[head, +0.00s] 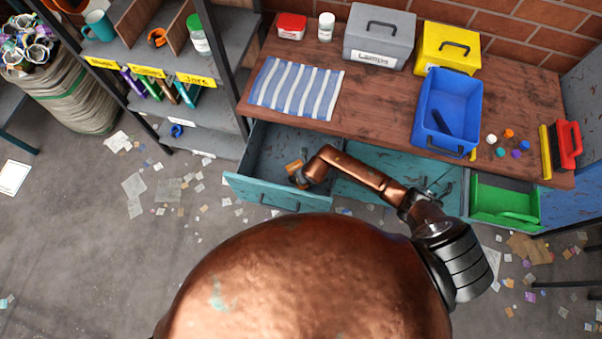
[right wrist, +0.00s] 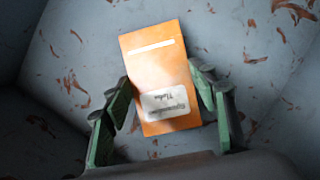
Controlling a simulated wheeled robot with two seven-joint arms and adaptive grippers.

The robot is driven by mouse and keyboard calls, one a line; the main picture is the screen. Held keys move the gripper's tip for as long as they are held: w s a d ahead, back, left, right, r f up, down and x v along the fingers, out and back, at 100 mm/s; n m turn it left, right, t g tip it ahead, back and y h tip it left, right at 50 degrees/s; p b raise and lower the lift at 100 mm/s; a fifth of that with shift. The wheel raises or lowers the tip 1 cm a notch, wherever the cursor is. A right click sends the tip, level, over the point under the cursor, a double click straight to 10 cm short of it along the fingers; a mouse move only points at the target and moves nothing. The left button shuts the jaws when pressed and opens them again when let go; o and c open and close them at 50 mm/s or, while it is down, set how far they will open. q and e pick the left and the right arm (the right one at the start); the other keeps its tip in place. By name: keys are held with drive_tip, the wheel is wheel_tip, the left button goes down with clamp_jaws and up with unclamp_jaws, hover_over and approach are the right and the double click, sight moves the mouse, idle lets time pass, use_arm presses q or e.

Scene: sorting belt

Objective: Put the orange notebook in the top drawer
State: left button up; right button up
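The orange notebook (head: 294,167) is inside the open teal drawer (head: 262,192) at the left of the bench front. My right gripper (head: 301,176) reaches down into that drawer. In the right wrist view the notebook (right wrist: 157,65) lies between the green fingers of my right gripper (right wrist: 163,88), whose pads line up against both long edges. My left gripper is not in view.
The wooden bench (head: 380,105) holds a striped cloth (head: 297,88), a blue bin (head: 447,108), a grey toolbox (head: 379,38) and a yellow box (head: 447,48). A green drawer (head: 503,203) stands open at the right. A shelf unit (head: 205,110) stands left of the open teal drawer.

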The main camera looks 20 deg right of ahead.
drive_tip(key=o, duration=0.4)
drive_tip(key=shift+o, duration=0.2)
drive_tip(key=shift+r, duration=0.2)
use_arm(q)
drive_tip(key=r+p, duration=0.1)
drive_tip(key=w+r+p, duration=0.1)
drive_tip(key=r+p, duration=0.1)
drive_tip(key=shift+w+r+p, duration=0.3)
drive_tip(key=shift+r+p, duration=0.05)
drive_tip(key=shift+p, duration=0.05)
use_arm(e)
drive_tip(key=v, duration=1.1)
drive_tip(key=shift+s+r, duration=0.15)
drive_tip(key=shift+r, duration=0.2)
